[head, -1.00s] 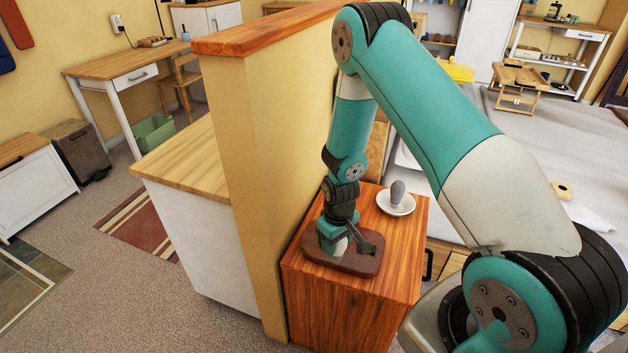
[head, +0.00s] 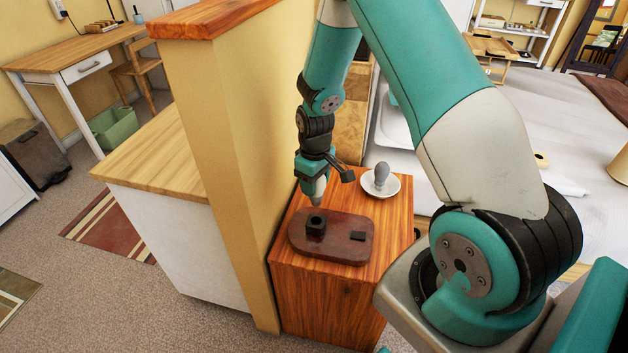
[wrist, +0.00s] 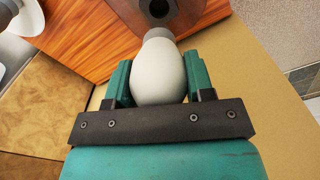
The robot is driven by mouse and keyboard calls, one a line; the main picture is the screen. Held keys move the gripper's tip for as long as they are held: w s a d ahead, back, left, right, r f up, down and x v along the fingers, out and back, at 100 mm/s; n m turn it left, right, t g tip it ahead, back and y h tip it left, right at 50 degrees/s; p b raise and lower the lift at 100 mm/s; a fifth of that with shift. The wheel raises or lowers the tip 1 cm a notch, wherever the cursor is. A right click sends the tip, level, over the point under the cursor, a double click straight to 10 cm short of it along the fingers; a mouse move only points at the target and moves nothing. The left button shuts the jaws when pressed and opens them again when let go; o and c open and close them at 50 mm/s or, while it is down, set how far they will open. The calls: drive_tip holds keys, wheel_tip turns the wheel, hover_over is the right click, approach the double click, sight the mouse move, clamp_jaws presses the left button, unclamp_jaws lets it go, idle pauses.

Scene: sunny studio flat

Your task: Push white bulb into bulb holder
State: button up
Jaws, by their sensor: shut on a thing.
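My gripper (head: 313,180) is shut on the white bulb (head: 319,188), which also shows between the green fingers in the wrist view (wrist: 158,72). The bulb's grey base points down, away from my gripper. The black bulb holder (head: 315,223) stands on the left part of a dark brown wooden board (head: 335,247). The bulb is above the holder, with a gap between them in the head view. In the wrist view the holder (wrist: 158,9) shows its dark round opening just beyond the bulb's base, partly cut off by the top edge.
The board lies on a reddish wooden cabinet (head: 335,292). A grey bulb (head: 382,173) stands on a white saucer (head: 373,190) at the cabinet's back right. A yellow partition wall (head: 225,130) rises close along the left side. A small dark plate (head: 357,236) is on the board's right part.

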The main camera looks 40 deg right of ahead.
sight(315, 199)
drive_tip(key=shift+f+b, duration=1.9)
drive_tip(key=shift+f, duration=1.15)
drive_tip(key=shift+f+b, duration=0.55)
drive_tip(key=shift+f, duration=1.05)
idle(1.4)
drive_tip(key=shift+f, duration=0.2)
drive_tip(key=shift+c, duration=0.7)
drive_tip(key=o, duration=1.5)
drive_tip(key=shift+o, duration=0.2)
drive_tip(key=shift+r, duration=0.15)
